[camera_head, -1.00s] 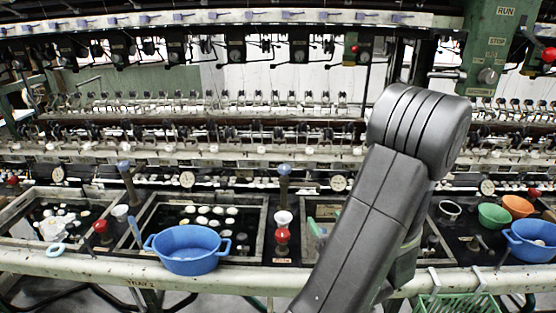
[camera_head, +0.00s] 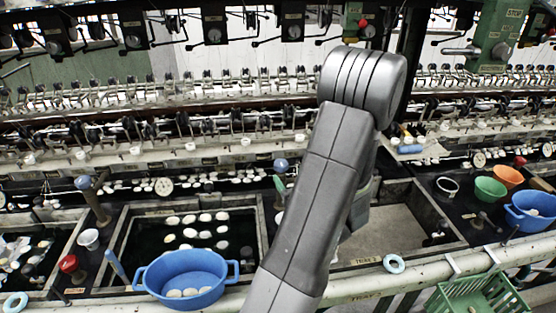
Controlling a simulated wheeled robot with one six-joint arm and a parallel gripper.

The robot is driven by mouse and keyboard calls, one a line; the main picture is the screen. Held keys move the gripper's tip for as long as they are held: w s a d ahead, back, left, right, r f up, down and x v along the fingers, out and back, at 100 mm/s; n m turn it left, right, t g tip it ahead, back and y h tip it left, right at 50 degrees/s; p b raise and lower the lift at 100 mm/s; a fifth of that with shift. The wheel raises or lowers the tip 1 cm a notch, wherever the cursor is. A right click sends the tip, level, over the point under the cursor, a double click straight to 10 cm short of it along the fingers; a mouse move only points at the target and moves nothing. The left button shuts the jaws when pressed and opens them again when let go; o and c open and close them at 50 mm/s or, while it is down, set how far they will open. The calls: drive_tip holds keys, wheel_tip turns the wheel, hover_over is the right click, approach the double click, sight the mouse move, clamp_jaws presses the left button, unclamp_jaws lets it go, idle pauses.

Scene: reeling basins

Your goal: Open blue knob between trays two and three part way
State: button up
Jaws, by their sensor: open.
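A blue round knob (camera_head: 280,165) shows just left of my arm, between the basin with floating cocoons and the basin to its right. My arm hides most of its post. The cocoon basin (camera_head: 118,243) is on the left of the arm. The right basin (camera_head: 440,212) has a label below it that seems to read TRAY 3 (camera_head: 366,261). Another blue knob (camera_head: 83,182) tops a brown post left of the cocoon basin. My arm rises through the middle of the view, and my gripper is hidden or out of frame.
A blue tub (camera_head: 185,275) holding cocoons sits at the cocoon basin's front edge. A red knob (camera_head: 68,264) and white cup (camera_head: 89,238) stand to its left. Green (camera_head: 489,189), orange (camera_head: 508,176) and blue (camera_head: 530,212) bowls are at right. A green crate (camera_head: 480,295) is in front.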

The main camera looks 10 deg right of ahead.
sight(276, 161)
drive_tip(key=p+x, duration=0.2)
drive_tip(key=x, duration=0.7)
drive_tip(key=shift+s, duration=0.1)
drive_tip(key=c, duration=1)
drive_tip(key=shift+o, duration=0.2)
drive_tip(key=shift+y, duration=0.3)
drive_tip(key=n+g+y, duration=0.1)
drive_tip(key=y, duration=0.1)
drive_tip(key=n+g+y+b, duration=0.1)
drive_tip(key=n+y, duration=0.1)
drive_tip(key=shift+a+n+y+b, duration=0.2)
drive_tip(key=shift+n+y+b, duration=0.1)
drive_tip(key=shift+s+a+n+g+y+b, duration=0.1)
drive_tip(key=shift+s+n+g+y+b, duration=0.1)
drive_tip(key=shift+n+g+y, duration=0.9)
drive_tip(key=shift+s+a+n+g+y+b, duration=0.1)
drive_tip(key=shift+a+n+g+y+b, duration=0.1)
drive_tip(key=shift+n+g+y, duration=0.85)
drive_tip(key=shift+g+y, duration=0.35)
